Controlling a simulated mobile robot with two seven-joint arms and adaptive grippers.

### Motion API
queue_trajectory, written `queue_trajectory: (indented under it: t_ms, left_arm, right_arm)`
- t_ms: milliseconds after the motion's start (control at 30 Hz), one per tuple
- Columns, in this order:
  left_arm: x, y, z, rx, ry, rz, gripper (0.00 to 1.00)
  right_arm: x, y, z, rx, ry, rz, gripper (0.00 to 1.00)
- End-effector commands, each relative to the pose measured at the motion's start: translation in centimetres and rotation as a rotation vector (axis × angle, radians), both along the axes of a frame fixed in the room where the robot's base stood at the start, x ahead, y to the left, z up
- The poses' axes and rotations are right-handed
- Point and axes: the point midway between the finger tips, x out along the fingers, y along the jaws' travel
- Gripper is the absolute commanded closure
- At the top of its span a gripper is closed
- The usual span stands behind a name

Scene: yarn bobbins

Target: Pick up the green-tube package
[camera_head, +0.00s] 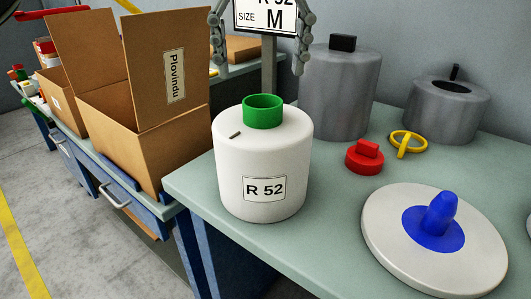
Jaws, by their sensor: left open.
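The green-tube package (232,170) is a white yarn bobbin with a green tube (263,112) sticking up from its top and an R 52 label on its front. It stands upright near the left front corner of the table. My left gripper (258,70) is at the top of the view, its two fingers pointing down and spread wide. The fingers are above the green tube, apart from it, with nothing held between them. The upper part of the gripper is cut off by the picture edge. My right gripper is not in view.
A sign (266,14) on a post (269,72) stands behind the package. Grey bobbins (340,95) (446,112), a red knob (364,160), a yellow ring (408,143) and a flat white disc with a blue peg (390,240) are on the table. An open cardboard box (125,135) is left.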

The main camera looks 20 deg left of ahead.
Motion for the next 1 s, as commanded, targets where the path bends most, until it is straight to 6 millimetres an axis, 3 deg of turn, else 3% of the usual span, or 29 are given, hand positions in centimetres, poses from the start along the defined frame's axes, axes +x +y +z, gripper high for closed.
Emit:
queue_trajectory:
  t_ms: [400, 700, 1000]
  left_arm:
    - [1.0, 0.3, -5.3, -0.003, 0.002, -0.003, 0.23]
    - [1.1, 0.3, -5.8, -0.004, 0.002, -0.003, 0.25]
    - [1.1, 0.2, -5.7, -0.004, 0.002, -0.003, 0.62]
  right_arm:
    - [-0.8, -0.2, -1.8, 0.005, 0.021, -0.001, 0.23]
    - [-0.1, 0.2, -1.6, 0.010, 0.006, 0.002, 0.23]
    - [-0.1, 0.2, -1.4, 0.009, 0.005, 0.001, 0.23]
